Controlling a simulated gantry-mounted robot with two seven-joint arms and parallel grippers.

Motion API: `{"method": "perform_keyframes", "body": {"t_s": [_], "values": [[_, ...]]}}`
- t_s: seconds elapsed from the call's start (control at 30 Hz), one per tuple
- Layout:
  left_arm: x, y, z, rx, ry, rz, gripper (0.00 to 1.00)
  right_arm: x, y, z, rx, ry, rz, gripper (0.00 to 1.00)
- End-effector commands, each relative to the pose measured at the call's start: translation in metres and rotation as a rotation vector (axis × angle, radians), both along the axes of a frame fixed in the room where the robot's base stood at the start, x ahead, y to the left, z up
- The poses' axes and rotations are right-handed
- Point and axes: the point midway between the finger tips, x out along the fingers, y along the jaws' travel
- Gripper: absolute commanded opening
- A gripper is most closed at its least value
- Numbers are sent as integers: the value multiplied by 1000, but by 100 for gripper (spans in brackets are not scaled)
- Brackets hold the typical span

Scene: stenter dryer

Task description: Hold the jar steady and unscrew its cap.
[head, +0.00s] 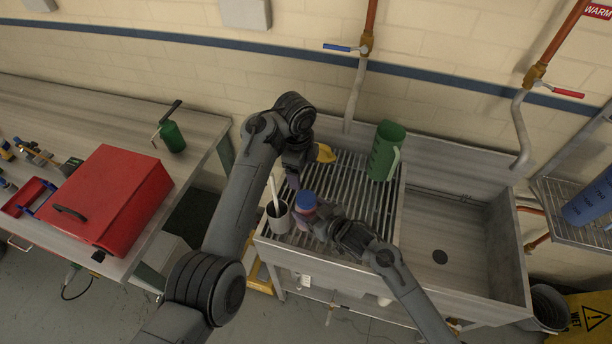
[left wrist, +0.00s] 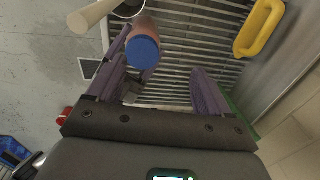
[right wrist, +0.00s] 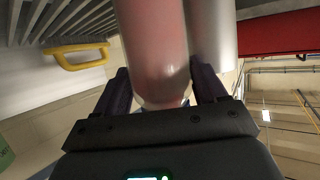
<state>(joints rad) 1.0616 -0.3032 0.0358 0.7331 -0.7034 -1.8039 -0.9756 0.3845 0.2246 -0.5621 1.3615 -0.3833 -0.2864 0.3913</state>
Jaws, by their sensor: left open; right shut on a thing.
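The jar (head: 303,216) is pinkish with a blue cap (head: 306,200) and is near the front of the slatted rack. My right gripper (right wrist: 163,88) is shut on the jar's body, which rises between its fingers in the right wrist view (right wrist: 155,45). My left gripper (head: 293,181) is open and empty, behind and above the jar. In the left wrist view the blue cap (left wrist: 143,52) shows near the left finger, and the right finger is well apart from it. I cannot tell whether the jar's base touches the rack.
A metal cup (head: 277,222) with a pale-handled tool stands close left of the jar. A yellow handled thing (head: 326,153) and a green jug (head: 385,155) are farther back on the rack (head: 350,190). The sink basin (head: 440,235) at right is empty.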

Motion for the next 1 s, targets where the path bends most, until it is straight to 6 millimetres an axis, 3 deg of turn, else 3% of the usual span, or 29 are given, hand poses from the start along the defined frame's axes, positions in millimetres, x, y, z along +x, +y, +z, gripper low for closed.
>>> {"method": "perform_keyframes", "body": {"t_s": [0.3, 0.5, 0.73, 1.0], "values": [[-12, -6, -1, 32, 3, -487, 80, 0, 0, 0, 0, 0, 0, 0], [-22, -12, -3, 51, 24, -675, 80, 0, 0, 0, -1, 1, 0, 0], [-26, -14, -14, 59, 36, -748, 80, 0, 0, 0, -1, 1, 0, 0], [-27, -14, -49, 60, 37, -749, 80, 0, 0, 0, -1, 1, 0, 0]]}}
